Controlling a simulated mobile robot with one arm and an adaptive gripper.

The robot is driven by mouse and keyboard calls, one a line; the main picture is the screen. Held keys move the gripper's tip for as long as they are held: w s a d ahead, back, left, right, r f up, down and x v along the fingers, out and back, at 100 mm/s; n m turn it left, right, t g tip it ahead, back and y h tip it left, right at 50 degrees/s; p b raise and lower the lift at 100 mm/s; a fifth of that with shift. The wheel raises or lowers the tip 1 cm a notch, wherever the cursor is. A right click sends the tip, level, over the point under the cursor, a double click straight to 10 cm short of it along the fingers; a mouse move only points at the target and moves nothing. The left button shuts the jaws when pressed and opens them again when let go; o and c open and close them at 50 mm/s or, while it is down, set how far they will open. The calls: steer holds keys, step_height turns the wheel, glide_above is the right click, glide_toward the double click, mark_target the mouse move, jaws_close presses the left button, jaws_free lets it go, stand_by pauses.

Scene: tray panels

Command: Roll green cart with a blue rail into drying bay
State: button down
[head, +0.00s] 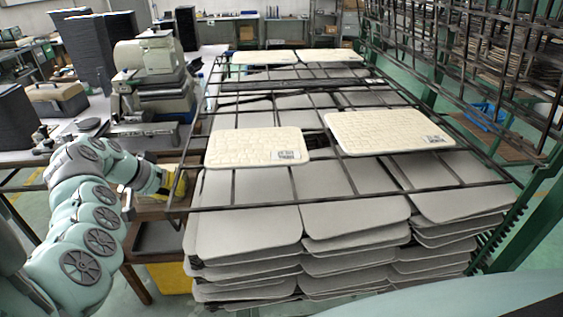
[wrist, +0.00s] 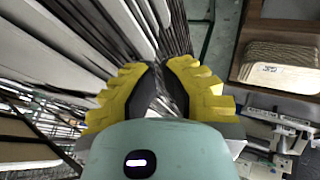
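A tall rack (head: 345,203) of dark metal bars, filled with stacked grey panels, stands in the middle of the head view. Green posts (head: 545,228) show at its right side. I cannot make out a blue rail on it. My gripper (head: 176,183) has yellow fingers and is beside the rack's near left corner. In the wrist view, the two yellow fingers of my gripper (wrist: 155,75) stand apart with a narrow gap, and I see nothing clearly held. Rack bars and panel edges run close beyond the fingertips. The drying bay cannot be identified.
Cream textured panels (head: 258,147) lie on top of the rack. A brown wooden stand (head: 150,240) and a yellow bin (head: 170,278) are below my gripper. A workbench with a machine (head: 150,75) is at left. Another rack (head: 480,55) and a blue crate (head: 487,112) are at right.

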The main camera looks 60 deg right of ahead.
steer(key=shift+s+d+r+p, duration=0.1)
steer(key=shift+s+d+p, duration=0.55)
steer(key=shift+s+d, duration=0.6)
steer(key=shift+s, duration=0.15)
